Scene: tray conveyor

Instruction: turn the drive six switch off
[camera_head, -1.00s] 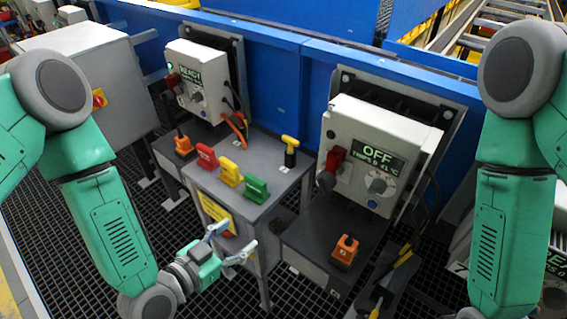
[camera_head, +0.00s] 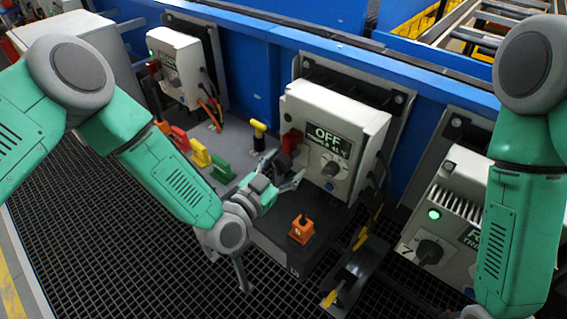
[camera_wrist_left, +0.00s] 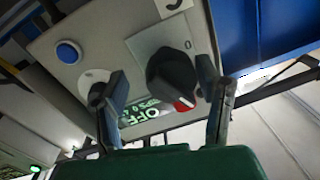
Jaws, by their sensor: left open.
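The drive box (camera_head: 355,122) in the middle has a lit display (camera_head: 328,141) reading OFF. It stands beside a box marked 7; I cannot read its own number. A dark rotary switch (camera_head: 331,169) sits below the display. In the left wrist view the rotary switch (camera_wrist_left: 172,80), with a red and white pointer mark, appears between and beyond my open fingers. My left gripper (camera_head: 285,170) is open and empty near the box's lower left front. I cannot tell whether a finger touches the switch. The right gripper is out of view.
A red lever (camera_head: 291,141) is on the box's left side. An orange switch block (camera_head: 301,229) sits on the dark ledge below. A yellow-topped handle (camera_head: 259,130) stands to the left. The box marked 7 (camera_head: 455,205) is to the right. A blue button (camera_wrist_left: 68,52) shows in the wrist view.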

